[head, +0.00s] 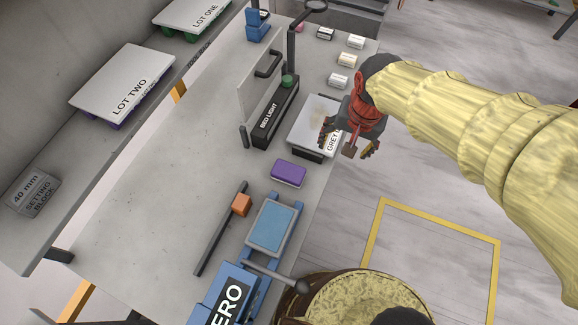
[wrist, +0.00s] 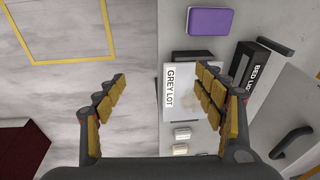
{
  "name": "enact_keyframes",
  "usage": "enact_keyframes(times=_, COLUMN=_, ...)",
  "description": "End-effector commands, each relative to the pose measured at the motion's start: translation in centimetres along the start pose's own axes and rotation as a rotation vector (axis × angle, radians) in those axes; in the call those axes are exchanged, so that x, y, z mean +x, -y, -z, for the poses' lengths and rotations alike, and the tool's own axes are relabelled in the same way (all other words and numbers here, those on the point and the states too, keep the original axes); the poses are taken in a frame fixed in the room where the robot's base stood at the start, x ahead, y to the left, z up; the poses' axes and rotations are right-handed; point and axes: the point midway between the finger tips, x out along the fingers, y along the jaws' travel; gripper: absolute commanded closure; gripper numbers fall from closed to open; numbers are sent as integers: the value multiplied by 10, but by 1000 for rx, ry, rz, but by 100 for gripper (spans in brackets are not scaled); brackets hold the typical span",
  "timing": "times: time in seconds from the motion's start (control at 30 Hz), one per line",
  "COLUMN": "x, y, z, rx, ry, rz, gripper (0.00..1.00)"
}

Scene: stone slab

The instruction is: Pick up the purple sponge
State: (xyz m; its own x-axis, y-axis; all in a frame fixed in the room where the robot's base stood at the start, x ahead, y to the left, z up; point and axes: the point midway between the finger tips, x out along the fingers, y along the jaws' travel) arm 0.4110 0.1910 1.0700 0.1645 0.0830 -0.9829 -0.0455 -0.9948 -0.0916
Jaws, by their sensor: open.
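The purple sponge (head: 289,172) lies flat on the grey slab, between the grey lot block and the blue fixture in the head view. It also shows near the top of the wrist view (wrist: 210,21), beyond the fingertips. My gripper (head: 347,146) is open and empty, above the right edge of the slab, beside the white-topped block labelled GREY LOT (head: 312,121) and to the right of the sponge. In the wrist view its two fingers (wrist: 163,80) are spread wide, with the GREY LOT label (wrist: 172,88) between them. It does not touch the sponge.
A blue fixture (head: 272,225) with a lever, an orange cube (head: 242,204) and a dark bar (head: 221,230) lie nearer. The slab's left middle is clear.

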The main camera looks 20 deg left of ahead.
Motion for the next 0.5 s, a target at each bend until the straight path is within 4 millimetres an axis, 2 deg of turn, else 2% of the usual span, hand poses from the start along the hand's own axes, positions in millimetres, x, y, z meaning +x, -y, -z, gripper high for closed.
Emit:
enact_keyframes(times=0.03, x=14, y=24, z=-3, rx=-6, ry=39, rz=-13, gripper=25)
enact_keyframes(times=0.2, x=63, y=84, z=-22, rx=13, ry=113, rz=-53, gripper=16)
enact_keyframes(times=0.33, x=90, y=111, z=-38, rx=22, ry=144, rz=-78, gripper=8)
enact_keyframes(times=0.43, x=103, y=121, z=-46, rx=28, ry=155, rz=-90, gripper=3)
enact_keyframes(times=0.5, x=110, y=124, z=-49, rx=31, ry=159, rz=-94, gripper=3)
